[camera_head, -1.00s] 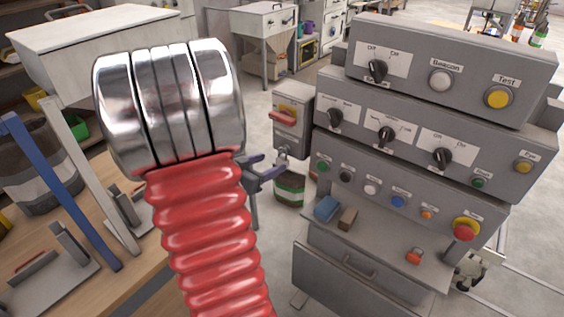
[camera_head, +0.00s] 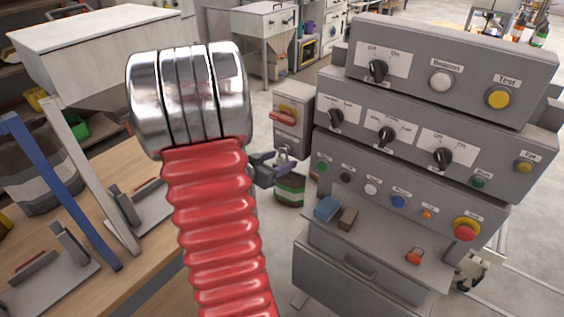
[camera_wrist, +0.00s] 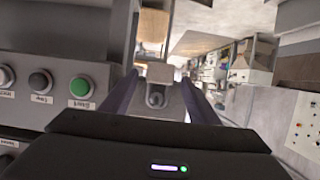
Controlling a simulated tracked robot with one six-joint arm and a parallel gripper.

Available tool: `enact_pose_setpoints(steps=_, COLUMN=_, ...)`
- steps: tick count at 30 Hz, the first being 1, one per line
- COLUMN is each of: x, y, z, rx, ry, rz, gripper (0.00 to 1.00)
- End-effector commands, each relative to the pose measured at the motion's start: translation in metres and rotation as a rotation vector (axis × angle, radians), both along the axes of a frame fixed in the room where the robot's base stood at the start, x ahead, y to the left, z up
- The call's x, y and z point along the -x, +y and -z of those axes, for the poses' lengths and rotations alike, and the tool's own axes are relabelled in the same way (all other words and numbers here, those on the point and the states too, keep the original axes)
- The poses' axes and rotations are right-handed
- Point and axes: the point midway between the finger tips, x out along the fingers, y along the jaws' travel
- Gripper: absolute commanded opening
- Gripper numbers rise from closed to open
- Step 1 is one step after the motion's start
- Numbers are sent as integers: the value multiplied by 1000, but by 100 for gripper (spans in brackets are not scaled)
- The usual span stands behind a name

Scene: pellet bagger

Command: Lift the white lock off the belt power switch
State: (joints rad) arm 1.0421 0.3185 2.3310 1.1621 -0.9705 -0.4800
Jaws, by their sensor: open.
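The belt power switch appears to be the grey box with a red handle (camera_head: 288,112), left of the control panel. A small pale piece, apparently the white lock (camera_head: 284,152), hangs at its lower end. In the wrist view a small greyish piece with a dark hole (camera_wrist: 157,97), possibly the lock or its hasp, shows between my fingers. My gripper (camera_head: 284,166) has purplish fingers and is open just below and in front of the switch box. In the wrist view the gripper (camera_wrist: 159,98) fingers stand on both sides of that piece; I cannot tell whether they touch it.
The grey control panel (camera_head: 410,148) with knobs and buttons stands close on the right. Its shelf (camera_head: 385,240) holds a blue block and a brown block. A wooden bench (camera_head: 140,235) is at left. My red ribbed arm covers part of the middle.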

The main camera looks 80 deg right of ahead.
Motion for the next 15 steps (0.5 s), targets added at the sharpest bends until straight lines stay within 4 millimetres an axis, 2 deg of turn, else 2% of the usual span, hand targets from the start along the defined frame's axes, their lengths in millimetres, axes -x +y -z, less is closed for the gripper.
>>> enact_pose_setpoints(steps=13, x=0, y=0, z=0, rx=0, ry=0, rz=0, gripper=55)
enact_pose_setpoints(steps=15, x=0, y=0, z=0, rx=0, ry=0, rz=0, gripper=50)
